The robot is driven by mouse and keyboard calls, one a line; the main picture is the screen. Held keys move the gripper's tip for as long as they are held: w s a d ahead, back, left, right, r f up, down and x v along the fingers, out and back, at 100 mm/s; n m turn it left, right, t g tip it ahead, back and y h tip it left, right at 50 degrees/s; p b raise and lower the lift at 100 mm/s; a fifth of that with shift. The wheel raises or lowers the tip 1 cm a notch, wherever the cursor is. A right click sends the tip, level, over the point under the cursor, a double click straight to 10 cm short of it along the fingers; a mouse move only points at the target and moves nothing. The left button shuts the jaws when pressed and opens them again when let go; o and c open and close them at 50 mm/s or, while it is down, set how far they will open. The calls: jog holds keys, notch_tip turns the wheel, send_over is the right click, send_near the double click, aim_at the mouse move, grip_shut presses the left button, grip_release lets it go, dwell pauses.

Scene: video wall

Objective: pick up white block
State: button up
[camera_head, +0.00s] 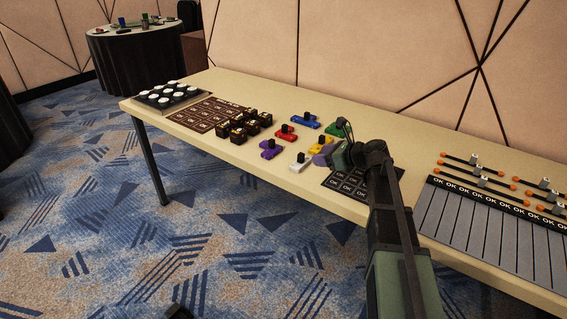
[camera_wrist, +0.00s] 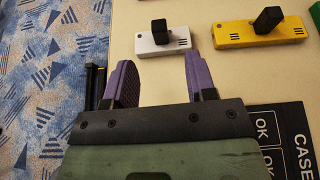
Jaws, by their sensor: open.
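The white block (camera_head: 297,165) lies on the table near its front edge, with a black knob standing up from it. In the wrist view the white block (camera_wrist: 163,42) lies ahead of the purple fingers, a little above the gap between them. My gripper (camera_wrist: 158,78) is open and empty, with its fingers spread apart. In the head view my gripper (camera_head: 322,158) is to the right of the white block, apart from it, partly covered by my own wrist.
A yellow block (camera_wrist: 259,33) lies right of the white one. Red (camera_head: 285,133), blue (camera_head: 304,121) and purple (camera_head: 269,151) blocks lie nearby. A dark OK mat (camera_head: 330,183) is at the right. Black items (camera_head: 237,132) stand left. The table's front edge is close.

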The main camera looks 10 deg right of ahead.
aim_at(302, 154)
jog(key=shift+w+d+m, duration=0.1)
jog(key=shift+w+m, duration=0.2)
jog(key=shift+s+r, duration=0.1)
jog(key=shift+f, duration=0.2)
jog(key=b+x, duration=0.2)
jog(key=x, duration=0.2)
jog(key=shift+w+a+f, duration=0.1)
jog(key=shift+w+a, duration=0.15)
jog(key=shift+a, duration=0.05)
jog(key=shift+w+a, duration=0.15)
jog(key=shift+a, duration=0.05)
jog(key=x, duration=0.1)
jog(key=b+x, duration=0.1)
jog(key=x, duration=0.3)
jog(key=shift+a+r, duration=0.25)
jog(key=shift+r, duration=0.1)
grip_shut()
